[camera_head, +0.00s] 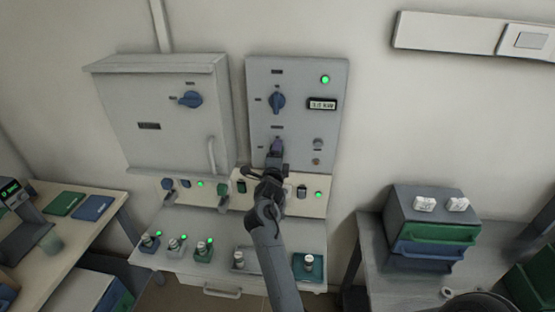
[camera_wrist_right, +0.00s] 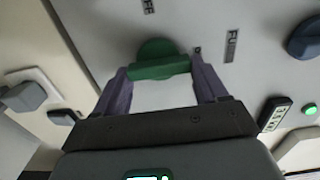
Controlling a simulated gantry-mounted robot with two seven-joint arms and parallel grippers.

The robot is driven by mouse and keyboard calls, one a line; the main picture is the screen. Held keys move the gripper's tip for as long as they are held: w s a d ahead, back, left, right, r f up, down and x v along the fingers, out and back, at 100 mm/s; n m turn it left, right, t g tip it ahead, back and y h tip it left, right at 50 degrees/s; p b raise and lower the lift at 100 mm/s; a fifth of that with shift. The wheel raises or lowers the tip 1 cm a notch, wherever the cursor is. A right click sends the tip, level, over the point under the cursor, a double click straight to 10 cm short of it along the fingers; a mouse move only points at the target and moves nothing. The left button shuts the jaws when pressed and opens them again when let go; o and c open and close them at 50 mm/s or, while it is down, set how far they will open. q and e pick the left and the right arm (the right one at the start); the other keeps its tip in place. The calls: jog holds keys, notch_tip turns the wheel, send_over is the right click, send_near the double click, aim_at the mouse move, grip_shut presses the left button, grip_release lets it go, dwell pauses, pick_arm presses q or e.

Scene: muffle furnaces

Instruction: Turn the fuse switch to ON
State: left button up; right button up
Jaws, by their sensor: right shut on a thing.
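A green rotary knob (camera_wrist_right: 158,60) on the grey right-hand panel (camera_head: 341,130) shows in the right wrist view, with small printed labels near it. I take it for the fuse switch, but the label text is only partly readable. My right gripper (camera_wrist_right: 160,78) is shut on its bar-shaped handle, one purple finger at each end. In the head view my right gripper (camera_head: 276,148) is at the lower part of this panel and hides the knob. A blue knob (camera_head: 277,102) sits above it on the same panel. My left gripper is not in view.
A grey cabinet (camera_head: 160,145) with another blue knob (camera_head: 190,99) is at the left. The panel also has a lit green lamp (camera_head: 325,79) and a display (camera_head: 322,104). Below are a sloped console (camera_head: 211,228) with several knobs and lamps, and a side table with drawers (camera_head: 431,236).

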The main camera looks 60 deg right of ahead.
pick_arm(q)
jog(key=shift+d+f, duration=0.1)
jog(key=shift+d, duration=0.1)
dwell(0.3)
pick_arm(e)
jog(key=o, duration=1.1)
jog(key=shift+c, duration=0.2)
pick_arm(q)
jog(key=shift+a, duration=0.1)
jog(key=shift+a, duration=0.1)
pick_arm(e)
jog(key=shift+a, duration=0.15)
